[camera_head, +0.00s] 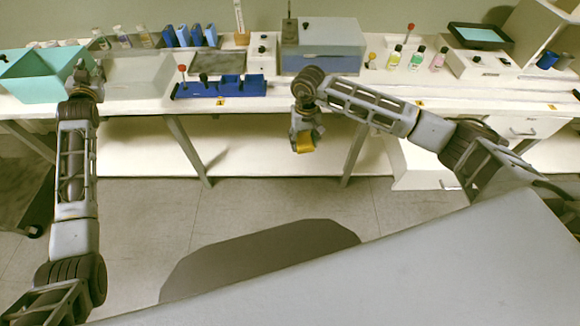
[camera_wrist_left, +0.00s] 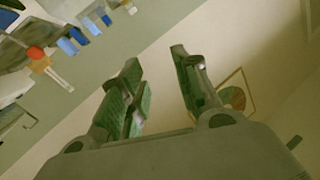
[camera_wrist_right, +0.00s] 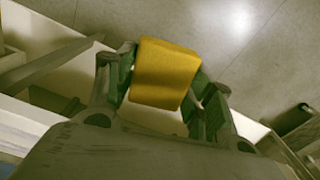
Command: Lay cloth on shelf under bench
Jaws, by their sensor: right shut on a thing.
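The cloth (camera_head: 305,144) is a small yellow piece held in my right gripper (camera_head: 301,138), in front of the bench's front edge and below the bench top. In the right wrist view the cloth (camera_wrist_right: 165,73) sits between the fingers, which are shut on it. The shelf (camera_head: 250,160) is a pale board under the bench (camera_head: 300,100); its middle stretch shows bare. My left gripper (camera_head: 86,72) is raised over the bench's left part, beside a teal bin. In the left wrist view the left gripper (camera_wrist_left: 160,90) has its fingers apart with nothing between them.
Bench legs (camera_head: 188,150) stand in front of the shelf on both sides of the middle. On the bench are the teal bin (camera_head: 40,80), a blue rack (camera_head: 222,88), a grey-blue box (camera_head: 322,48) and several small bottles (camera_head: 416,57). The floor before the bench is open.

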